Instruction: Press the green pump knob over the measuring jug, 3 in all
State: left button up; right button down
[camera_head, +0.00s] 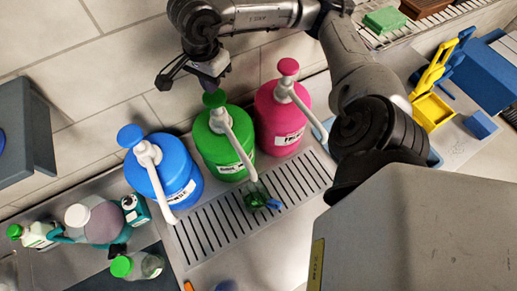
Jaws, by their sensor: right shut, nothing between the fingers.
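The green pump bottle (222,150) stands between the blue and pink ones. Its green knob (215,99) sits on top, and its pale spout reaches forward and down to the right. The measuring jug (257,200) is on the slotted drip grate under that spout; it looks small and clear, with green in it and a blue part at its right. My right gripper (211,86) is shut and empty, right at the green knob from above; whether it touches is unclear. My left gripper is not in view.
A blue pump bottle (165,174) and a pink pump bottle (283,116) stand close on either side. Several small bottles (97,219) are at lower left. A yellow caddy (432,110) and a blue box (483,75) are at right. The drip grate (205,237) has clear room at front.

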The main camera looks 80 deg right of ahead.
dwell(0.4)
jog(key=shift+r, duration=0.25)
notch_tip(320, 180, up, 6)
jog(key=p, duration=0.4)
jog(key=shift+f, duration=0.25)
dwell(0.3)
